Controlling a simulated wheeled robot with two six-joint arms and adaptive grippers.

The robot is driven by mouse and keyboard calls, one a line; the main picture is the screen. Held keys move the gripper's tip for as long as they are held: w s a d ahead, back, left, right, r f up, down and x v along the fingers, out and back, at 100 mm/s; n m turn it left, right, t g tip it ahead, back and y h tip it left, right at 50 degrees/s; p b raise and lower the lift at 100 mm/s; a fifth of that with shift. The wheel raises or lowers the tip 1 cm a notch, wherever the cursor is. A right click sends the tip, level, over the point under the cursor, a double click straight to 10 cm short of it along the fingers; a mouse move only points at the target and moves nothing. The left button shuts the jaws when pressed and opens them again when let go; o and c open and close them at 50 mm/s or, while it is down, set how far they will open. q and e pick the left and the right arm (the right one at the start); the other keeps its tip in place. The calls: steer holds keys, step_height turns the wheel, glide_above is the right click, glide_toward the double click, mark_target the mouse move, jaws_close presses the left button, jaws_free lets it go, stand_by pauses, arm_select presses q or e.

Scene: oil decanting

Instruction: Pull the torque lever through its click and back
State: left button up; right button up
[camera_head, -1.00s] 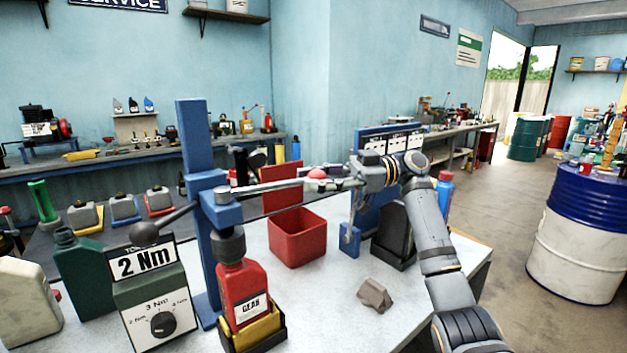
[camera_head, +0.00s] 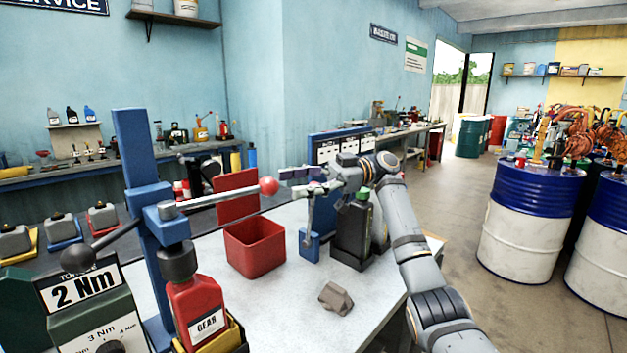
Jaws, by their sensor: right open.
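The torque lever (camera_head: 215,198) is a metal bar with a red ball knob (camera_head: 268,186) at its right end. It passes through a blue collar on a blue post (camera_head: 140,170), and a dark ball (camera_head: 78,257) sits at its lower left end. In front is a green torque box (camera_head: 95,310) with a "2 Nm" sign and a dial partly cut off by the frame. My right gripper (camera_head: 286,181) is open just right of the red knob, fingers pointing left, with nothing visible between them. A small gap seems to separate them. My left gripper is out of view.
A red bottle labelled GEAR (camera_head: 195,305) stands close to the post. A red bin (camera_head: 254,247), a grey-brown block (camera_head: 336,298) and a dark bottle (camera_head: 352,235) are on the white table (camera_head: 290,310). Blue-and-white drums (camera_head: 525,220) stand at right.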

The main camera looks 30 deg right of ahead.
steer(key=d, duration=0.6)
steer(key=shift+s, duration=0.15)
